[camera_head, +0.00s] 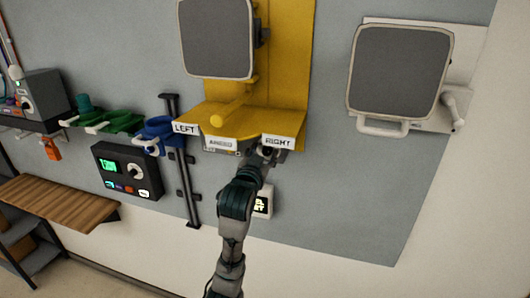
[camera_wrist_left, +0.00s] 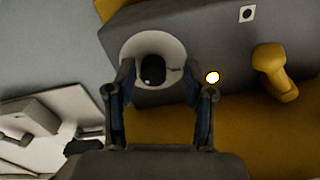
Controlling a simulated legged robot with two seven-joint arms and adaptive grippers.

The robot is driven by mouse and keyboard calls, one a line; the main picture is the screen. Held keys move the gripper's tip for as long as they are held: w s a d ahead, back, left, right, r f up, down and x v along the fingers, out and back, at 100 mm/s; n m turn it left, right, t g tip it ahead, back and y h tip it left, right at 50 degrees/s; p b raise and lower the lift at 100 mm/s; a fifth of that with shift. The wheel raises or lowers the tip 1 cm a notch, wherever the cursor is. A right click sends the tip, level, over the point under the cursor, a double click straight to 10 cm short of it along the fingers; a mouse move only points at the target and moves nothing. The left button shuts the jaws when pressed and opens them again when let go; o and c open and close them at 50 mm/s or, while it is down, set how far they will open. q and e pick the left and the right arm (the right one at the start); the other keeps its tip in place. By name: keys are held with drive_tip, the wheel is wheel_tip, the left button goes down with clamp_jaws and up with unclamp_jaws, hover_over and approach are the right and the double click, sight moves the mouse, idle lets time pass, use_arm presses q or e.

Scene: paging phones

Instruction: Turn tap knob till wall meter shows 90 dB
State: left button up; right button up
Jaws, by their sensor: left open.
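In the left wrist view, a black knob (camera_wrist_left: 153,70) sits on a round white dial (camera_wrist_left: 145,46) on a dark grey box (camera_wrist_left: 205,35). My left gripper (camera_wrist_left: 158,72) is open, with one finger on each side of the knob; I cannot tell if they touch it. In the head view, my left gripper (camera_head: 267,158) reaches up under the yellow shelf near the "RIGHT" label (camera_head: 278,142), hiding most of the knob. My right gripper is out of view.
A yellow handle (camera_wrist_left: 275,70) and a lit lamp (camera_wrist_left: 212,77) are beside the knob. The yellow shelf (camera_head: 205,112) overhangs my gripper. A black control box (camera_head: 127,171), a wooden shelf (camera_head: 60,198) and a grey-screened unit (camera_head: 400,70) flank it. The wall at lower right is clear.

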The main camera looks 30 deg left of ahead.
use_arm(q)
drive_tip(key=shift+s, duration=0.1)
drive_tip(key=shift+c, duration=0.8)
drive_tip(key=c, duration=0.4)
drive_tip(key=shift+d, duration=0.3)
drive_tip(key=c, duration=0.4)
drive_tip(key=shift+d, duration=0.2)
clamp_jaws()
drive_tip(key=shift+a+r, duration=0.1)
drive_tip(key=shift+a, duration=0.05)
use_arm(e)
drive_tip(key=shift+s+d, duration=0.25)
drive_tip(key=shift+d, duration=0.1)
